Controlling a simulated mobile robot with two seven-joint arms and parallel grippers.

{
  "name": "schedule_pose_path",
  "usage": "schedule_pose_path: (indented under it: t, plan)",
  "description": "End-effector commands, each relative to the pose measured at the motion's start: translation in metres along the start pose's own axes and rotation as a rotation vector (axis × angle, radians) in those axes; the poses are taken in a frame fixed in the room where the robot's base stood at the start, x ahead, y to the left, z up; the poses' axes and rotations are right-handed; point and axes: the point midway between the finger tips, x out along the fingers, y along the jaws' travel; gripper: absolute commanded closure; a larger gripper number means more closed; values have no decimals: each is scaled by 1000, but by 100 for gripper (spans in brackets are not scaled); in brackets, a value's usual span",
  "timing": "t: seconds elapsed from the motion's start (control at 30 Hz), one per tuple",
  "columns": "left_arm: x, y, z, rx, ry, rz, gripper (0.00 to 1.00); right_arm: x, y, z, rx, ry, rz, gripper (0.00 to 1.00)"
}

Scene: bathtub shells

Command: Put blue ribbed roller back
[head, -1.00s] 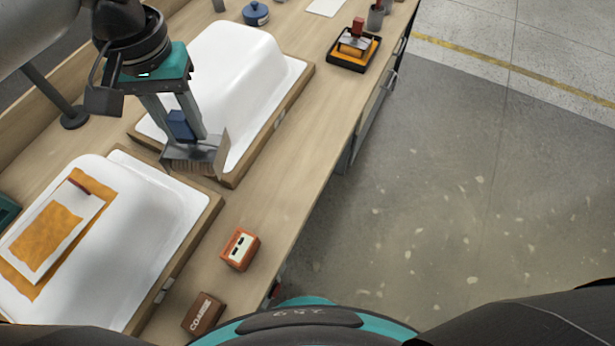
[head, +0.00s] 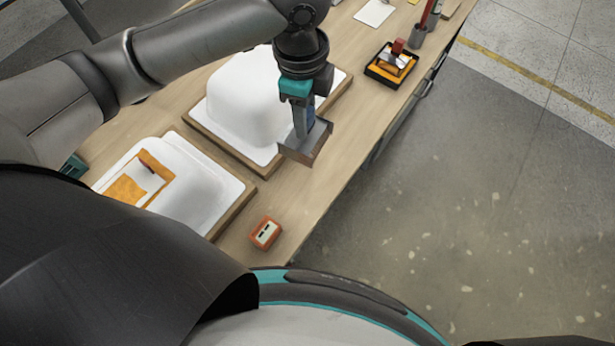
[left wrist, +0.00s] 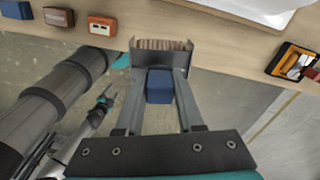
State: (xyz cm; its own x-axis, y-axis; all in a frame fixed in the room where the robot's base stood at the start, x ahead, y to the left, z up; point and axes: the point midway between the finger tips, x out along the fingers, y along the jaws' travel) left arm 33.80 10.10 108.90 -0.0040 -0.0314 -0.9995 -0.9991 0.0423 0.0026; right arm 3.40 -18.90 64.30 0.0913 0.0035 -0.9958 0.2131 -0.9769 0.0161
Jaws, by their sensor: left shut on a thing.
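The blue ribbed roller shows as a blue handle block (left wrist: 159,86) and a grey metal frame (head: 305,143) with a brownish ribbed strip (left wrist: 160,45) inside. My left gripper (head: 303,120) is shut on the blue block. In the left wrist view the block sits between the two fingers (left wrist: 160,76). The left gripper holds the roller above the bench, beside the front right edge of the far white tub shell (head: 237,105).
The near tub shell (head: 205,190) bears orange and white sheets (head: 150,178). An orange block (head: 265,233) lies near the bench (head: 318,187) edge. A black tray (head: 391,65) with orange lining and a red-handled tool stands farther along. Grey cups (head: 418,37) stand beyond it.

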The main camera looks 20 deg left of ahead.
Motion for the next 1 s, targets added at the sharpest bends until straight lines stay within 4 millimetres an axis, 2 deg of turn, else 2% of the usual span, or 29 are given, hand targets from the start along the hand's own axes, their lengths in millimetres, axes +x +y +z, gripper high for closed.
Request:
schedule_pose_path:
  t: [0.03, 0.17, 0.27, 0.37, 0.7, 0.83, 1.0]
  plan:
    - [-4, 1, -2, 46, 2, 2, 100, -7, 0, -1, 0, 1, 0, 33]
    - [-2, 1, -4, 125, 3, 2, 100, -11, 0, -1, 0, 1, 0, 33]
    - [7, 2, -4, 146, 3, 5, 100, -10, 0, -1, 0, 1, 0, 33]
    - [29, 2, -3, 149, 2, 7, 100, -6, 0, -1, 0, 1, 0, 33]
    - [120, 2, 0, 147, 1, 6, 100, 8, 0, 0, 0, 1, 0, 33]
    - [144, 2, 0, 147, 2, 4, 100, 12, 0, 0, 1, 1, 0, 33]
    - [157, 1, 0, 149, 3, 1, 100, 13, 0, 1, 1, 1, 0, 33]
